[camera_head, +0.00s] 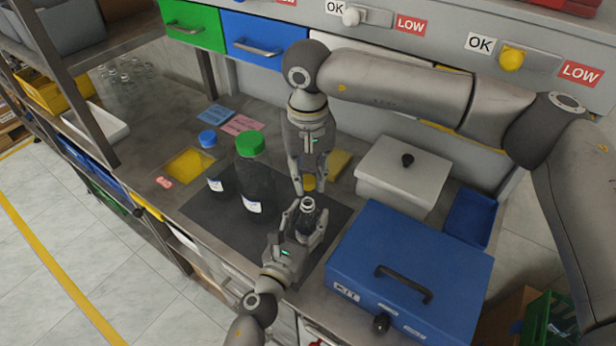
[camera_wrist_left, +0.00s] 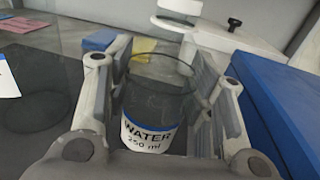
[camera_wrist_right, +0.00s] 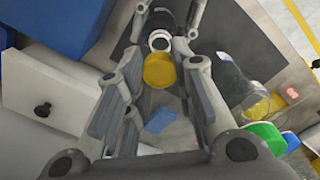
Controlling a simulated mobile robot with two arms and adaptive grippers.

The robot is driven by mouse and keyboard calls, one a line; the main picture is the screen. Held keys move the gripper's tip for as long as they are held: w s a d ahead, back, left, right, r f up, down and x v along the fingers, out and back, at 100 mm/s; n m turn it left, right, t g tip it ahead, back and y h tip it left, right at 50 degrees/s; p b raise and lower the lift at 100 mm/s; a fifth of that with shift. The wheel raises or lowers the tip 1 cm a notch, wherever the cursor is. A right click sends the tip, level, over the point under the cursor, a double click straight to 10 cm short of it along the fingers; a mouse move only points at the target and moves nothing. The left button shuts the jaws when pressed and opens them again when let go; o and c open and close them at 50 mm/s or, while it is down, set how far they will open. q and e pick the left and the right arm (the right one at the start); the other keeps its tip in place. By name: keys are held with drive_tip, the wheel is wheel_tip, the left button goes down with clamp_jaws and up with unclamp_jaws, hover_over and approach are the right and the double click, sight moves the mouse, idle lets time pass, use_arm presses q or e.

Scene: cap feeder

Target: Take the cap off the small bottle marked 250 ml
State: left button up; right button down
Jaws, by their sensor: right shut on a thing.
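The small bottle (camera_head: 309,214) stands on the dark mat with its white-ringed neck uncovered. Its label reads WATER 250 ml (camera_wrist_left: 147,134) in the left wrist view. My left gripper (camera_head: 304,222) has its fingers on both sides of the bottle; whether they press on it is unclear. My right gripper (camera_head: 309,187) points down from above, shut on a yellow cap (camera_head: 309,183). In the right wrist view the cap (camera_wrist_right: 160,70) is between the fingertips, apart from the bottle's open mouth (camera_wrist_right: 159,42).
A large bottle with a green cap (camera_head: 250,144) and a smaller one with a blue cap (camera_head: 207,138) stand left on the mat (camera_head: 226,222). A blue KIT box (camera_head: 410,258) and a white lidded box (camera_head: 403,172) are close on the right. A yellow square (camera_head: 189,163) lies left.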

use_arm(q)
drive_tip(key=o, duration=0.5)
